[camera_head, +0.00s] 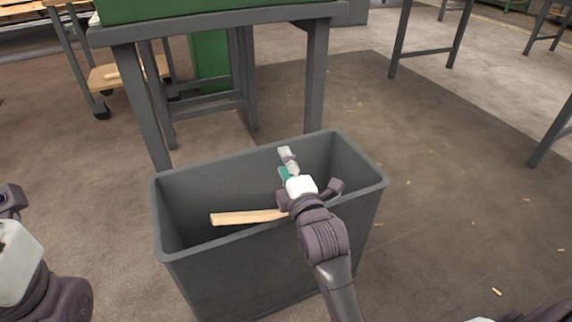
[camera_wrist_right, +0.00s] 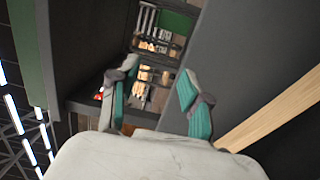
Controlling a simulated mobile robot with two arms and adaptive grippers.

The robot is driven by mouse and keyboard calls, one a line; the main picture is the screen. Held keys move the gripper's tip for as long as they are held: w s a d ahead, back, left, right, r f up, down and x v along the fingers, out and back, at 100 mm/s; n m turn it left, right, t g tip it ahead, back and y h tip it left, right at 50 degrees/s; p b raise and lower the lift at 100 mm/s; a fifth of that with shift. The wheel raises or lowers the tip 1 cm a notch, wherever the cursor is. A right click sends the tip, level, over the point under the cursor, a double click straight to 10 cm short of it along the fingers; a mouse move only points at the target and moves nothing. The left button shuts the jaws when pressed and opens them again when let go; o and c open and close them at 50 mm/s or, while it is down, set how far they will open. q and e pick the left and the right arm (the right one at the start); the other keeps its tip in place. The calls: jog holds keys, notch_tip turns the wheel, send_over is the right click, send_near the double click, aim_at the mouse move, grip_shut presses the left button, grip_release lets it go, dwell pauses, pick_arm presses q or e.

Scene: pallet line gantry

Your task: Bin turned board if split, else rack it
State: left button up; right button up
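My right gripper (camera_head: 286,163) is over the large grey bin (camera_head: 172,240), inside its rim. In the right wrist view its two teal-padded fingers (camera_wrist_right: 157,92) stand apart with nothing between them. A pale wooden board (camera_head: 240,217) shows at the bin's mouth, left of my right wrist, which hides its right end. In the right wrist view the board (camera_wrist_right: 275,110) runs along the right side, outside the fingers. I cannot tell what supports it, and no split shows on the visible part. Only part of my left arm shows at the left edge; its gripper is out of view.
A grey-legged table (camera_head: 316,75) with a green top panel (camera_head: 210,8) stands just behind the bin. A low wheeled wooden cart (camera_head: 128,75) is at the back left. The floor right of the bin is open, with small wood scraps.

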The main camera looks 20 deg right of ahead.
jog(key=s, duration=1.2)
jog(key=shift+a, duration=0.4)
dwell(0.5)
